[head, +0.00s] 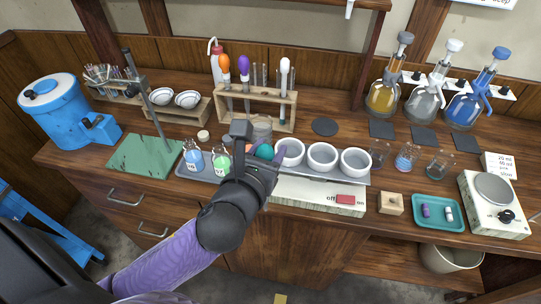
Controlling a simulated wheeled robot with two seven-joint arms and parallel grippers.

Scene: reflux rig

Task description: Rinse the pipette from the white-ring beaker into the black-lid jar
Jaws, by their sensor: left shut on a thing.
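My left gripper (252,152) is over the grey tray in the middle of the bench. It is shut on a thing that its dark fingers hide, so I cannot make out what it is. A teal round thing (264,151) shows at the fingers; I cannot tell if it is held. Pipettes with orange (225,66), purple (244,66) and white (285,66) bulbs stand in the wooden rack. Small glass beakers (378,153), (407,158), (439,166) stand at right; their ring colours are too small to tell. I cannot identify the black-lid jar. My right gripper is out of view.
The grey tray (362,180) holds white bowls (322,156) and flasks of blue (192,156) and green (222,162) liquid. The wooden rack (271,96) is close behind my gripper. Flasks (424,100) stand back right. A teal tray (425,221) and hotplate (487,222) are front right.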

